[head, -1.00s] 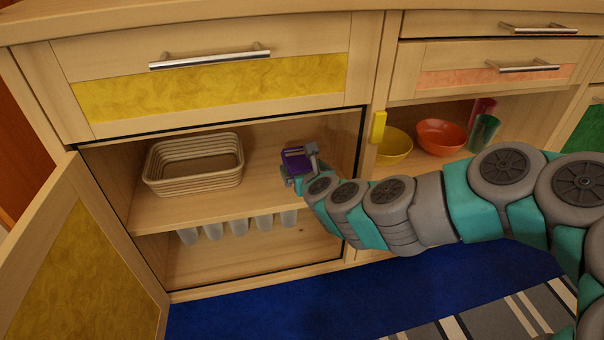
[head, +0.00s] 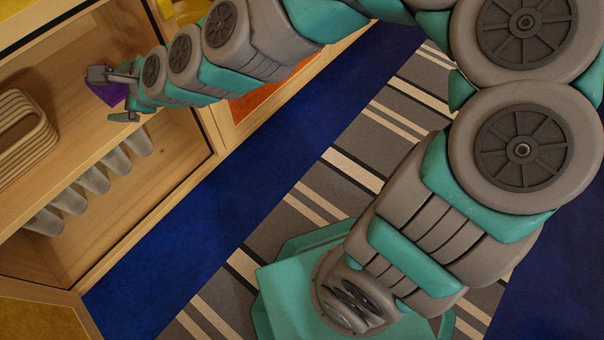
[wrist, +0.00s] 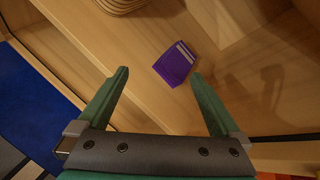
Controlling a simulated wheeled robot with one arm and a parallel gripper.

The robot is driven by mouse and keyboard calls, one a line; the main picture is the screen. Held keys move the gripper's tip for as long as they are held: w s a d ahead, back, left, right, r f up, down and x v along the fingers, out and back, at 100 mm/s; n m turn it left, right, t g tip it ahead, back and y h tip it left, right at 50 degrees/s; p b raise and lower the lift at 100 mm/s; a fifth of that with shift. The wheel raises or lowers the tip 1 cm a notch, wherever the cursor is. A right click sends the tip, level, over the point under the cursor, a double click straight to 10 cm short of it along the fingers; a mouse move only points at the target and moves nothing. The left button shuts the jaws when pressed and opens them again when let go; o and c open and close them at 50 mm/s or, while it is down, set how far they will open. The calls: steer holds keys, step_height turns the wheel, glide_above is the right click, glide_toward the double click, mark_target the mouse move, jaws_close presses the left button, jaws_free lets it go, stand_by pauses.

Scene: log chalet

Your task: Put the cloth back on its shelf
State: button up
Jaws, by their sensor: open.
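The cloth, a small folded purple piece with a pale stripe near one edge (wrist: 175,64), lies on the wooden upper shelf (wrist: 130,45) of the open cabinet. My gripper (wrist: 159,73) is open, and the cloth lies just beyond its fingertips, nearer the right one. No finger clearly touches it in the wrist view. In the head view the cloth (head: 108,93) shows partly between the fingers of my gripper (head: 111,97), at the cabinet's opening.
A woven basket (head: 24,135) stands on the same shelf. Several translucent cups (head: 92,180) stand on the shelf below. The open cabinet door (head: 40,315) is at lower left. Blue floor (head: 240,195) and a striped rug (head: 330,185) lie in front.

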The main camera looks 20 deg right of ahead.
steer(key=s+d+f+n+g+h, duration=0.2)
steer(key=s+d+n+g+h, duration=0.2)
steer(key=s+d+n, duration=0.6)
steer(key=s+d+f+n+g+h, duration=0.2)
steer(key=s+d+n+g+h, duration=0.2)
steer(key=s+d+n, duration=0.6)
steer(key=s+d+g, duration=0.2)
steer(key=s+d, duration=0.7)
steer(key=d, duration=0.3)
steer(key=shift+s+f+h, duration=0.15)
steer(key=shift+f+h, duration=0.25)
steer(key=shift+a, duration=0.1)
